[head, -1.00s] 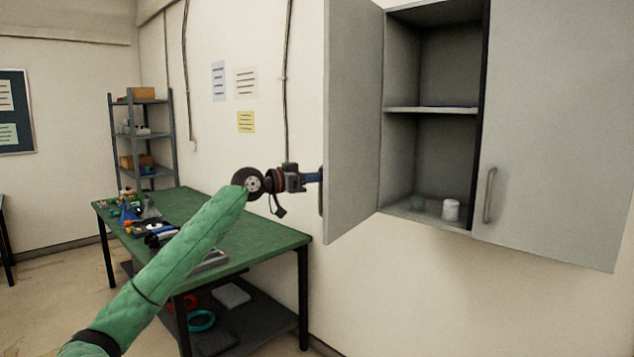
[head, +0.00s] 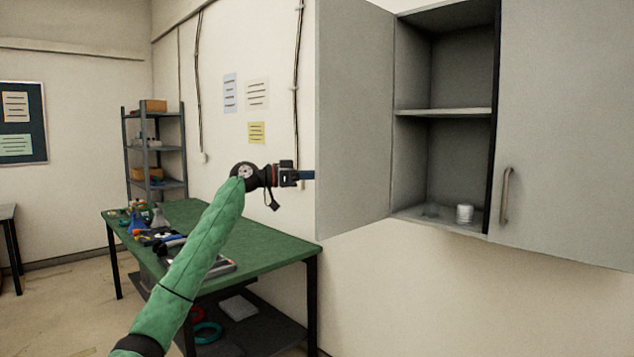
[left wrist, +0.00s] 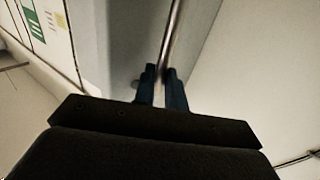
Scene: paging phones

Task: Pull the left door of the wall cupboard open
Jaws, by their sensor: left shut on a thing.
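The left door (head: 352,120) of the grey wall cupboard (head: 490,218) stands wide open, swung out to the left, with its inner face showing in the head view. My left gripper (head: 308,175) is at the door's outer side, its fingertips partly hidden behind the door edge. In the left wrist view the blue fingers (left wrist: 161,88) are shut on the metal door handle (left wrist: 172,40). The cupboard's right door (head: 570,120) is closed, with its own bar handle (head: 505,195). My right gripper is not in view.
A white cup (head: 464,214) and a clear glass item (head: 432,210) stand on the cupboard floor. A green-topped workbench (head: 270,240) with tools is below and left of the door. A grey shelf rack (head: 155,150) stands behind it.

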